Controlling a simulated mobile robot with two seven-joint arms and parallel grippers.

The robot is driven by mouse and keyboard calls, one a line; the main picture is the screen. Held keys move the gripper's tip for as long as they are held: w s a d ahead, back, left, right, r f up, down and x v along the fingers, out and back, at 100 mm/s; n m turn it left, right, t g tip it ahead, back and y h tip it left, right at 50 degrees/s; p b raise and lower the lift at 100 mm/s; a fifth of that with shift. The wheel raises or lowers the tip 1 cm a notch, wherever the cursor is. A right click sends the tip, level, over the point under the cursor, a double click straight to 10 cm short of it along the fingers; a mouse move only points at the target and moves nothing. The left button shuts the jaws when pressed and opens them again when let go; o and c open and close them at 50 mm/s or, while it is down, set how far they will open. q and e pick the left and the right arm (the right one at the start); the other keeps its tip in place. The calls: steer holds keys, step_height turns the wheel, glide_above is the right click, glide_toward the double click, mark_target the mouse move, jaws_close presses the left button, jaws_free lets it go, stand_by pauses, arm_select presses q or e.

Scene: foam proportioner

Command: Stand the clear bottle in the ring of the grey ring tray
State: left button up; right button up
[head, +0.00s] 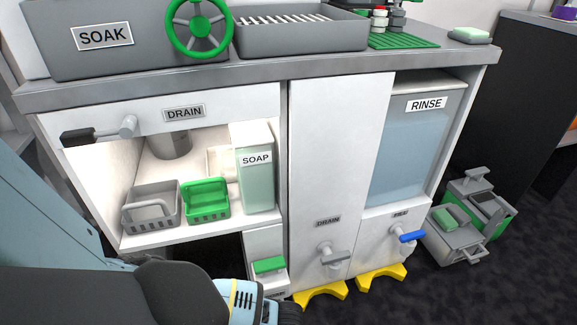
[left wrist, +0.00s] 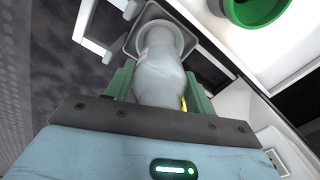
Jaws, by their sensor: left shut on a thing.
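My left gripper (left wrist: 160,84) is shut on a pale, translucent bottle (left wrist: 160,70), which I take to be the clear bottle; its green fingers lie on both sides of it. The bottle's far end has a wide round rim. A grey square-edged piece (left wrist: 131,43) shows around that end in the left wrist view; it may be the grey ring tray, but I cannot tell whether they touch. In the head view my left arm reaches in at the bottom, and its fingers and the bottle are not clearly visible. My right gripper is not in view.
A green round part (left wrist: 258,8) is close at the top right of the left wrist view. In the head view the cabinet has an open shelf with a grey basket (head: 150,212), a green basket (head: 206,203) and a soap container (head: 256,175). Yellow feet (head: 320,294) stand on the floor.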

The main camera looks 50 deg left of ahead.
arm_select(q)
step_height(320, 180, down, 5)
steer(key=shift+r+b, duration=0.2)
steer(key=shift+b, duration=0.95)
steer(key=shift+f, duration=0.2)
step_height(320, 180, down, 3)
steer(key=shift+f+b, duration=0.2)
steer(key=shift+b, duration=1)
steer(key=shift+f, duration=0.3)
steer(key=o, duration=0.9)
steer(key=shift+o, duration=0.5)
